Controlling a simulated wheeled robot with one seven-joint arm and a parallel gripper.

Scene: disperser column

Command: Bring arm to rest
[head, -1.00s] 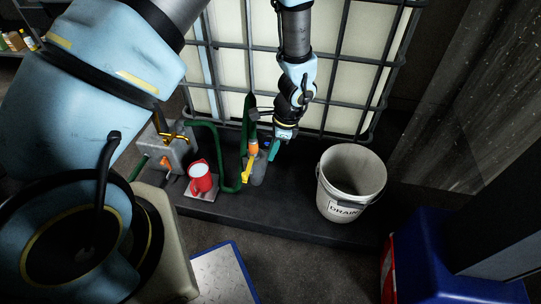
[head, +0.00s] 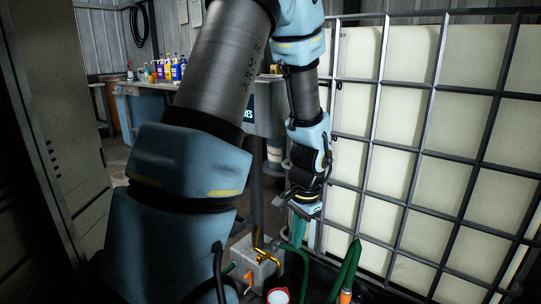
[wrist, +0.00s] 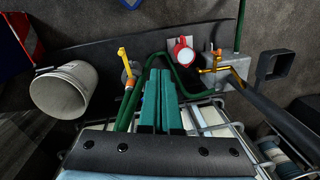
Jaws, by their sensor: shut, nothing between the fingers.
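My arm rises through the middle of the head view and bends down at the wrist beside the caged tank. My gripper (head: 304,212) points down near the tank's left edge, above the grey tap block (head: 256,264). In the wrist view its two teal fingers (wrist: 160,98) lie close together, with nothing held between them. The fingertips are partly hard to separate from the green hose in the head view. The gripper appears apart from the tap, the red jug and the yellow-handled valve.
The caged white tank (head: 399,190) fills the right. A bench with bottles (head: 176,68) is behind.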

